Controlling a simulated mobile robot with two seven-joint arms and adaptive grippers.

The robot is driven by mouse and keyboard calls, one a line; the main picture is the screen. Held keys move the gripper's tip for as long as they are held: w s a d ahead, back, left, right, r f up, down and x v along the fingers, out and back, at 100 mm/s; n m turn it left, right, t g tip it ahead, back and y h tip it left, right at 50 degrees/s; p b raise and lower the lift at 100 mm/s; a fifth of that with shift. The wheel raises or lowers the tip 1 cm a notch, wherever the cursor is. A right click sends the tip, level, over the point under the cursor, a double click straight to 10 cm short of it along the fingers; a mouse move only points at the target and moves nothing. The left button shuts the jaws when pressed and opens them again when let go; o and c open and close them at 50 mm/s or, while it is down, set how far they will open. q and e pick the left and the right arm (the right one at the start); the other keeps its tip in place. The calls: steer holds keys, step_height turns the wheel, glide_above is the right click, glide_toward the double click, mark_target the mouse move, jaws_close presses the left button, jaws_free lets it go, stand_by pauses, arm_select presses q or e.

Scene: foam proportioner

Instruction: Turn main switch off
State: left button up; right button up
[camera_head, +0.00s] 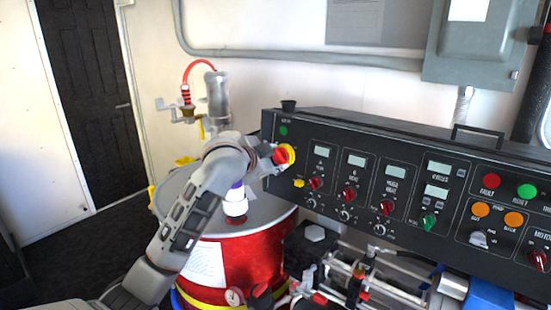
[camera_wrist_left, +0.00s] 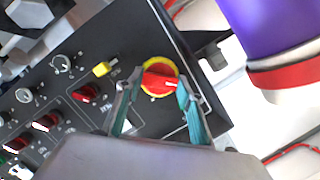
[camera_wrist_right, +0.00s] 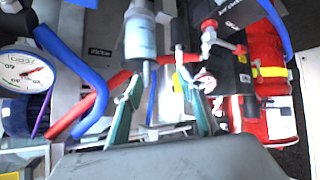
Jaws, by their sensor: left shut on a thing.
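The main switch is a red rotary knob on a round yellow plate (camera_head: 288,154) at the left end of the black control panel (camera_head: 345,215). In the left wrist view, the knob (camera_wrist_left: 158,78) has a white mark that points toward the right finger. My left gripper (camera_head: 275,158) is at the switch. Its two fingers (camera_wrist_left: 158,90) are on either side of the knob, shut on it, and partly cover the yellow plate.
A red drum (camera_head: 235,260) with a grey lid stands below my left arm. Red knobs, displays and a green lamp (camera_head: 283,131) are on the panel. Below the panel are pipes and valves (camera_head: 355,280). A pressure gauge (camera_wrist_right: 22,72) and blue and red hoses crowd the right wrist view.

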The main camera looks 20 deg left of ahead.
stand_by(0.3)
arm_select(q)
steer(key=o, duration=1.1)
steer(key=v, duration=1.2)
steer(key=shift+f, duration=0.15)
